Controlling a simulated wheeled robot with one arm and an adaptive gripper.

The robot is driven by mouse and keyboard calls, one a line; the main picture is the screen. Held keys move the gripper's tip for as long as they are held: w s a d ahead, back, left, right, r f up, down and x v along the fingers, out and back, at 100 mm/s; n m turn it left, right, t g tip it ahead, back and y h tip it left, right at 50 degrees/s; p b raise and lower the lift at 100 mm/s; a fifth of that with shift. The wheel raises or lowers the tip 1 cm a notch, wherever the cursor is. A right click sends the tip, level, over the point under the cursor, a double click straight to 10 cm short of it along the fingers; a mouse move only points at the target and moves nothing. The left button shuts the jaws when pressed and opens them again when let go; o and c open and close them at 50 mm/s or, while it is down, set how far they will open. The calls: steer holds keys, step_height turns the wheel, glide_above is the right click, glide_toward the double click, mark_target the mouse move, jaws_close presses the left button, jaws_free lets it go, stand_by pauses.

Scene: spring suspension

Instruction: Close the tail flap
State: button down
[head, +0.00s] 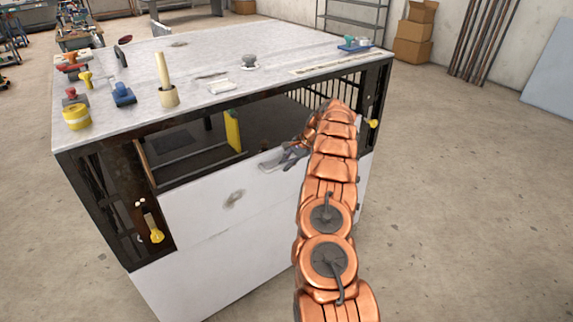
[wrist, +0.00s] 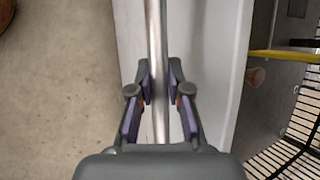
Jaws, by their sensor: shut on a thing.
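The white tail flap (head: 205,212) is at the front of a large metal-topped bench, below a dark opening. I cannot tell how far it tilts outward. A pale handle (head: 268,165) is at its upper edge. My gripper (head: 287,153) is at this handle, partly hidden behind my copper arm. In the wrist view, the handle is a straight metal bar (wrist: 156,40). My gripper (wrist: 161,85) is shut on the bar, with one finger on each side. The flap's white face (wrist: 215,60) runs alongside the bar. My arm hides the flap's right part.
Yellow-handled latches (head: 156,235) (head: 373,123) are at the bench's left and right front corners. A yellow upright piece (head: 233,130) stands in the opening. A mallet (head: 166,85) and several tools are on the bench top (head: 200,55). The concrete floor (head: 470,200) on the right is clear.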

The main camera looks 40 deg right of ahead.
steer(key=shift+w+r, duration=0.2)
steer(key=shift+r, duration=0.05)
steer(key=c, duration=1.1)
jaws_free()
steer(key=shift+f, duration=0.15)
steer(key=v, duration=1.2)
steer(key=shift+a, duration=0.15)
